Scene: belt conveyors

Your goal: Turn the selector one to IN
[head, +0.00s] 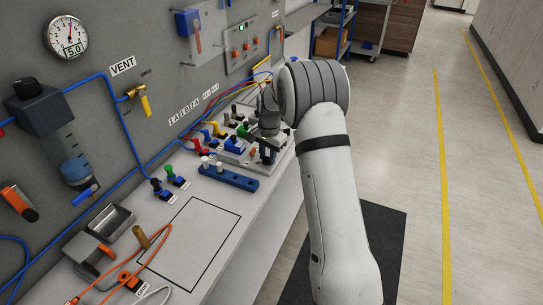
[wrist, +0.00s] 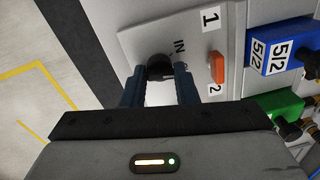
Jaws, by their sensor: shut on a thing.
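In the wrist view a black selector knob (wrist: 160,64) stands on a light grey plate (wrist: 140,38), with the printed word IN just to its right. The two blue fingers of my gripper (wrist: 158,78) are on either side of the knob and shut on it. The knob's pointer direction is hidden by the fingers and the gripper body. In the head view my gripper (head: 268,122) reaches down at the far end of the bench, and the knob cannot be made out clearly there.
An orange piece (wrist: 217,67) sits on the same plate between labels 1 and 2. A blue 5/2 block (wrist: 282,45) and a green block (wrist: 277,105) are close on the right. In the head view, a blue manifold (head: 228,177) lies nearer; the outlined bench area (head: 190,245) is clear.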

